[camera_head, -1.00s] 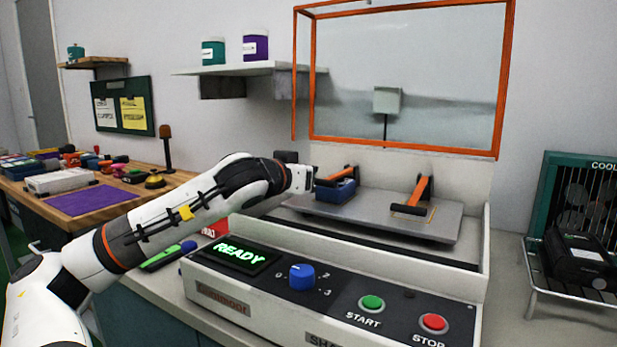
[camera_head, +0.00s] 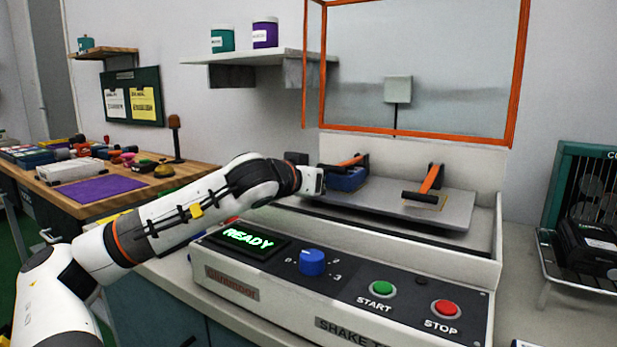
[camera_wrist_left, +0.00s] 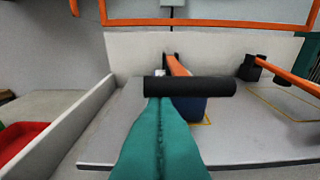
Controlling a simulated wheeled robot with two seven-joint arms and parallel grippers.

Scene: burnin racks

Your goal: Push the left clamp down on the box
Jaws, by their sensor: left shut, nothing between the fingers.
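The left clamp (camera_head: 350,161) has an orange arm and a black crossbar, and its arm lies over the blue box (camera_head: 347,180) on the grey plate. In the left wrist view the clamp's black crossbar (camera_wrist_left: 205,87) spans the middle, with the blue box (camera_wrist_left: 192,106) partly hidden behind it and my fingers. My left gripper (camera_wrist_left: 160,102) is shut and empty, its teal fingertips just at the crossbar; whether they touch it I cannot tell. In the head view my left wrist is left of the box and the fingers are hidden. My right gripper is not in view.
A second orange clamp (camera_head: 431,180) stands to the right on the plate (camera_head: 455,208). An orange-framed clear guard (camera_head: 415,138) is raised behind. The front panel has a blue knob (camera_head: 312,262), a green button (camera_head: 383,288) and a red button (camera_head: 446,309); its display reads READY.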

